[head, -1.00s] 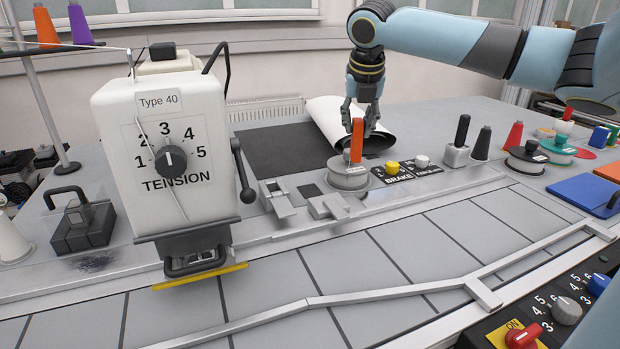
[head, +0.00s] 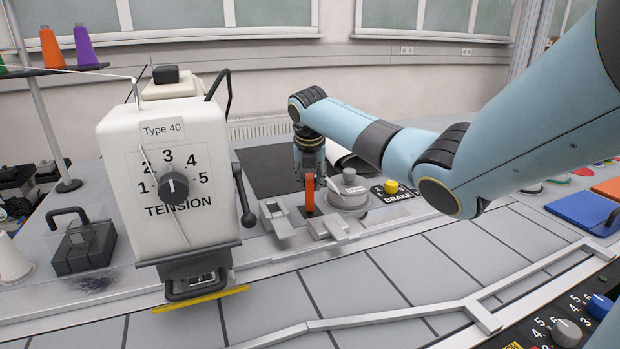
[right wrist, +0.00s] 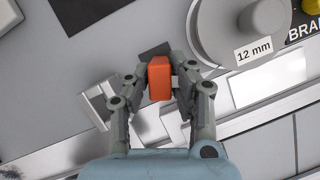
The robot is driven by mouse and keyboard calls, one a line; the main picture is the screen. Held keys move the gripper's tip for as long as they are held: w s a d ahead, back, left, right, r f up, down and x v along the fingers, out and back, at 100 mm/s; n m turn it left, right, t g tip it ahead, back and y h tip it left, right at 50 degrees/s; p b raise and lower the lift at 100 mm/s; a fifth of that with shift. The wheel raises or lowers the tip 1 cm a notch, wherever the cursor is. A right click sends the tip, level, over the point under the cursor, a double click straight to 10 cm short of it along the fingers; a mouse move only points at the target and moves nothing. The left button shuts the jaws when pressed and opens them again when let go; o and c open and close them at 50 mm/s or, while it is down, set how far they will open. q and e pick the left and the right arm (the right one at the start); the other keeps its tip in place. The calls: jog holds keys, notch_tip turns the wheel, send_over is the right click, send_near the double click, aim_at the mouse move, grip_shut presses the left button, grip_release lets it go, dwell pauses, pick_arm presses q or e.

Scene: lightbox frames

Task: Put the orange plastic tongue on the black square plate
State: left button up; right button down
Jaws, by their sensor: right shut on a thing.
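The orange plastic tongue (head: 309,194) stands upright between the fingers of my right gripper (head: 309,180), which is shut on it. In the right wrist view the tongue (right wrist: 159,80) sits between both fingertips of the gripper (right wrist: 160,84). The black square plate (right wrist: 157,50) shows partly behind the tongue there, with the rest of it hidden. In the head view the tongue's lower end is in front of the plate's spot. I cannot tell whether it touches the plate. My left gripper is not in view.
A round grey weight (head: 348,192) marked 12 mm stands close to the right of the tongue. Metal brackets (head: 277,219) are close by at the left and front. The white tension machine (head: 172,165) stands further left. A yellow brake knob (head: 391,187) is further right.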

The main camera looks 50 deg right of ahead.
jog(key=shift+f, duration=0.15)
jog(key=c, duration=1.2)
grip_release()
jog(key=shift+f, duration=0.15)
jog(key=shift+o, duration=0.2)
jog(key=shift+r, duration=0.25)
jog(key=v, duration=1.2)
jog(key=shift+f, duration=0.15)
